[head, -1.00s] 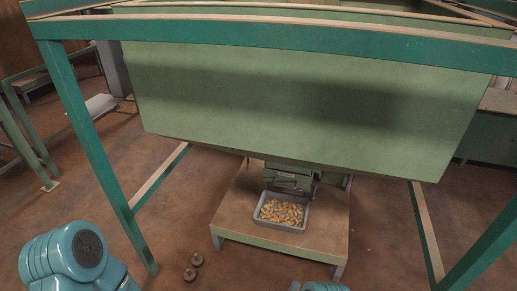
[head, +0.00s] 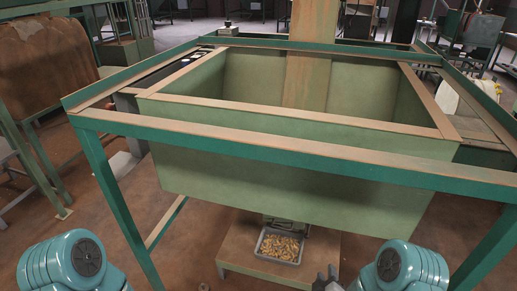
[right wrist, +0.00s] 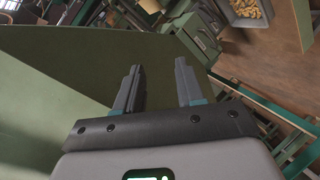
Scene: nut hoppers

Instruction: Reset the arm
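My right gripper (head: 326,279) is at the bottom edge of the head view, in front of the hopper stand and right of the tray of nuts. In the right wrist view its two dark fingers (right wrist: 158,85) are spread apart with nothing between them. My left arm's teal joint shows at the lower left of the head view, but its gripper is out of view.
A large green hopper (head: 300,175) hangs inside a green frame (head: 290,150) ahead of me. A grey tray (head: 261,256) of yellowish nuts (head: 280,247) sits on a low stand (head: 238,262) below it. Brown floor (head: 185,240) is open left of the stand.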

